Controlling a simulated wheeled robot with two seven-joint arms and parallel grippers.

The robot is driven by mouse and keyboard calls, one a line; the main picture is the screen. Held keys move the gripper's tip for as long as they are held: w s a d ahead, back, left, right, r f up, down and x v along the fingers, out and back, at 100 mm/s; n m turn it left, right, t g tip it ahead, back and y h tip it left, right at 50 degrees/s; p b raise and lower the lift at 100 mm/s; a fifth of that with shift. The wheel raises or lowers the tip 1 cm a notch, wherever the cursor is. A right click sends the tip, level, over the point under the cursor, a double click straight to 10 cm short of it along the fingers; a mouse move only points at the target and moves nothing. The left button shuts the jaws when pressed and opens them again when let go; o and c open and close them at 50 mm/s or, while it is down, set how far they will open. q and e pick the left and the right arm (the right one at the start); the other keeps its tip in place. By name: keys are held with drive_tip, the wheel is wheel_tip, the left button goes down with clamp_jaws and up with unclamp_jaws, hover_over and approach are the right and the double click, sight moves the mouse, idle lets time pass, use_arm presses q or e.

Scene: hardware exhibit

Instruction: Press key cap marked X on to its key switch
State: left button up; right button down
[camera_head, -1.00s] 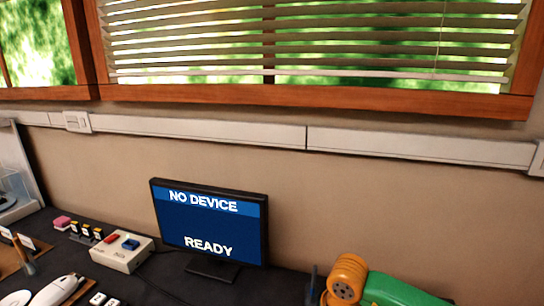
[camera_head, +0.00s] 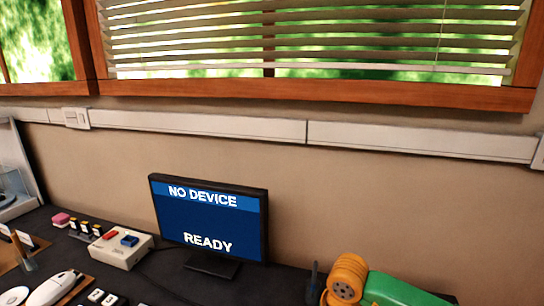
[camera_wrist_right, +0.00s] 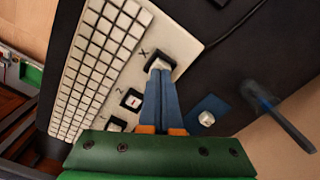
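In the right wrist view, my right gripper (camera_wrist_right: 160,72) has its two blue fingers together, with their tips at the switch position labelled X (camera_wrist_right: 143,53). A white piece in a dark square frame (camera_wrist_right: 158,63) shows just beyond the tips. I cannot tell whether it is a seated key cap or the bare switch, and the fingers hide part of it. Two similar dark-framed positions (camera_wrist_right: 132,100) lie nearer, to the left. A loose white cap-like piece (camera_wrist_right: 206,118) is on a blue pad, to the right of the fingers; its marking is unreadable. My left gripper is not in view.
A white keyboard (camera_wrist_right: 95,60) lies left of the fingers. A dark blue stick-like object (camera_wrist_right: 280,120) stands at the right. In the head view, a monitor (camera_head: 212,218) reads NO DEVICE and READY. A button box (camera_head: 121,250) and a green-orange object (camera_head: 385,288) flank it.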

drive_tip(key=shift+f, duration=0.3)
drive_tip(key=shift+r, duration=0.15)
drive_tip(key=shift+r+p, duration=2)
drive_tip(key=shift+r, duration=1.45)
drive_tip(key=shift+f, duration=0.1)
